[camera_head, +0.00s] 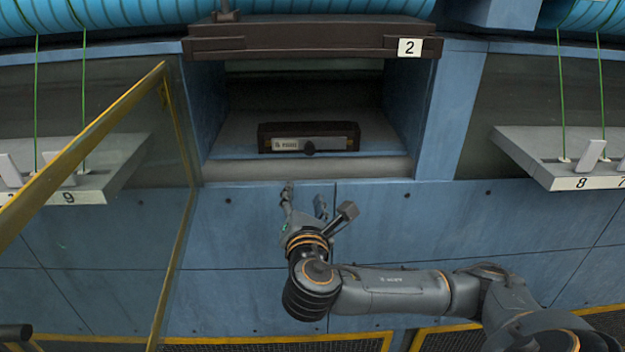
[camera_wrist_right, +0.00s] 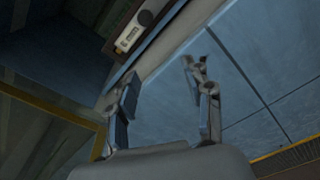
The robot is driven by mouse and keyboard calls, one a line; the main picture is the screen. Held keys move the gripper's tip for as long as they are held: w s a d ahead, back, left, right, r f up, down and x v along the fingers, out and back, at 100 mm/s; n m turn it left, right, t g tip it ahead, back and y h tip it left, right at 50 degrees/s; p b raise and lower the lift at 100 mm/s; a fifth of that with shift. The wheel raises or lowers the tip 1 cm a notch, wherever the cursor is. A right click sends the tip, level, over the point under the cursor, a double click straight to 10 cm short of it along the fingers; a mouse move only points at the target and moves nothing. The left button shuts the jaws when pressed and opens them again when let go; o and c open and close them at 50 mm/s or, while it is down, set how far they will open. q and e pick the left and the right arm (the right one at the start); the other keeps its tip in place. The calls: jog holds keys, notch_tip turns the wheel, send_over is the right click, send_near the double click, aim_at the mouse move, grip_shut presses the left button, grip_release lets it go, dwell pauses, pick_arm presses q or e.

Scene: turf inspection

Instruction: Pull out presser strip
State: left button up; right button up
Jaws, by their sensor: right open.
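A dark bar with a pale label plate and a small dark knob, which looks like the presser strip (camera_head: 309,137), lies in the open recess under the sign "2". Its labelled end also shows at the top of the right wrist view (camera_wrist_right: 130,38). My right gripper (camera_head: 304,193) is open and empty, in front of the blue wall just below the recess sill. Its fingers point up toward the recess and are apart from the bar. In the right wrist view the two fingers (camera_wrist_right: 160,78) are spread with nothing between them. My left gripper is not in view.
A yellow-framed glass door (camera_head: 178,240) stands open at the left. White shelves (camera_head: 115,165) (camera_head: 535,150) with green cords flank the recess. A brown ledge (camera_head: 310,38) overhangs it. The recess floor (camera_head: 235,140) is clear beside the bar.

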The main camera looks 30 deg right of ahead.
aim_at(309, 151)
notch_tip(309, 151, up, 4)
jog(key=s, duration=0.2)
jog(key=shift+n+h, duration=0.3)
jog(key=shift+h, duration=0.1)
jog(key=p+x, duration=0.4)
jog(key=x, duration=0.8)
jog(key=shift+w+d+r, duration=0.15)
jog(key=shift+d+r, duration=0.05)
jog(key=shift+d, duration=0.05)
jog(key=shift+w+d+t, duration=0.25)
jog(key=shift+w+t, duration=0.05)
jog(key=shift+w, duration=0.1)
grip_shut()
